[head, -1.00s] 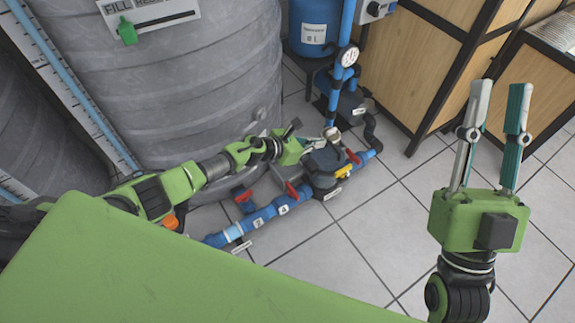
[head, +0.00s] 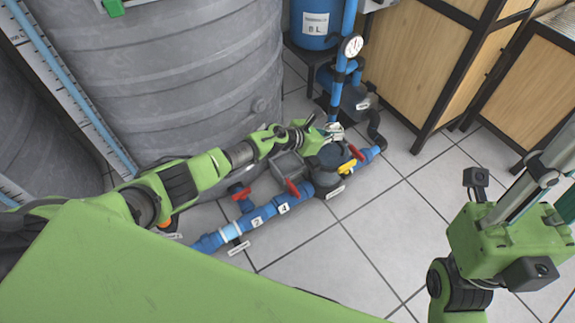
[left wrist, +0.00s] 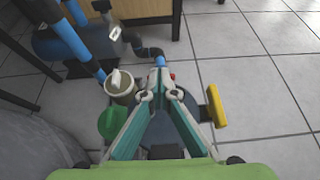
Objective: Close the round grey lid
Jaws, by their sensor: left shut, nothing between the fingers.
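A dark grey round housing with a flat round top (head: 334,154) sits on the blue pipe line near the floor; the top appears to be the grey lid. In the left wrist view a dark round surface (left wrist: 188,124) shows partly behind my fingers. My left gripper (head: 333,130) is shut and empty, at the housing's far side; I cannot tell whether it touches the lid. In the left wrist view its fingertips (left wrist: 162,72) meet above the dark round part. How far the lid is open is unclear. My right gripper (head: 560,175) is open, its tips cut off by the frame.
A yellow handle (left wrist: 216,106) is beside the housing, and red valve handles (head: 292,187) stand on the blue pipe (head: 262,215). An open grey cup (left wrist: 121,86) and a green knob (left wrist: 112,121) are left of my fingers. A large grey tank (head: 180,80) stands behind my left arm.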

